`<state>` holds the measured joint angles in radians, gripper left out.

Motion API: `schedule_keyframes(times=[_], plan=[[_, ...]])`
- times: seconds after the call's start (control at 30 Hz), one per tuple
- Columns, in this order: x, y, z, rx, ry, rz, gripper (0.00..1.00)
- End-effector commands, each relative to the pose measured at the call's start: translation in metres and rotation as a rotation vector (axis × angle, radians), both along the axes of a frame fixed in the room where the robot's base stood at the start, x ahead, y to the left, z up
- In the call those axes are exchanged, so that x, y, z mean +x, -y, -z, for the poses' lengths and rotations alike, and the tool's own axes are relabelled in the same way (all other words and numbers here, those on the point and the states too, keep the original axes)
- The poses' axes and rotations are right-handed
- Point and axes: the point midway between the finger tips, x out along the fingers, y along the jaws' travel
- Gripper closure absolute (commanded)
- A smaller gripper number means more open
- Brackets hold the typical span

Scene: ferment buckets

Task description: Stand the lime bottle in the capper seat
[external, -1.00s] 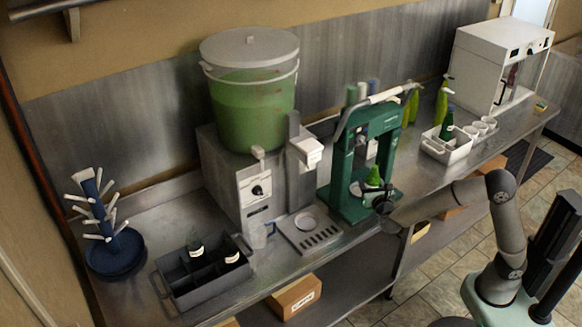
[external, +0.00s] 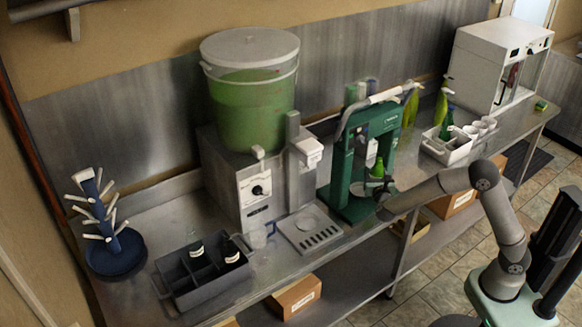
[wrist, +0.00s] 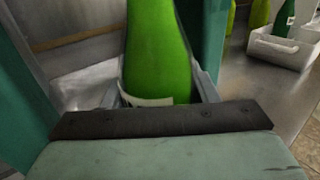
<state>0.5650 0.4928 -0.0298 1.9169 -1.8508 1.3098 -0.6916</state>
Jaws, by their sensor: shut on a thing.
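The lime bottle (external: 378,168) stands upright inside the green capper (external: 366,150), low between its posts. In the wrist view the bottle (wrist: 156,50) is bright green with a pale label, its lower part between my fingers. My gripper (external: 380,190) reaches in from the right front and is shut on the bottle. In the wrist view my gripper (wrist: 160,100) hides the bottle's base. The capper's seat is hidden behind bottle and gripper, so I cannot tell whether the base touches it. A green capper post (wrist: 205,35) shows right of the bottle.
A dark crate (external: 205,275) with dark bottles stands at the left front, near a blue drying rack (external: 115,255). A large green bucket (external: 250,105) sits on the dispenser left of the capper. A white caddy (external: 445,150) with a green bottle and cups stands right.

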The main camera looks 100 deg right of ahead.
Motion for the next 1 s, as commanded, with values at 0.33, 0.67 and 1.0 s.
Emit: schedule_keyframes(times=[0.33,0.67,1.0], plan=[[0.015,0.037,0.002,-0.002,0.001,0.001,0.94],[0.025,0.063,0.003,-0.003,0.000,0.002,0.94],[0.027,0.068,0.003,-0.002,0.001,0.001,0.94]])
